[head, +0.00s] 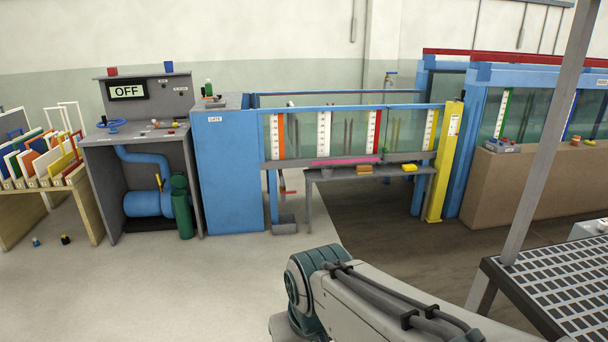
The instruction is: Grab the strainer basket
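I cannot pick out a strainer basket with certainty in the head view. A small grey open box (285,224) sits low beside the blue cabinet, below the flume's near end; it is too small to tell whether it is a basket. My gripper is not in view; only a part of my arm shows at the bottom centre, well in front of the flume.
The glass flume (300,140) runs behind a grey bench (345,174). A blue cabinet (228,180) and a pump stand (140,140) marked OFF are left. A wooden rack (85,205) holds coloured frames. A grated platform (560,290) is right. The front-left floor is mostly clear.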

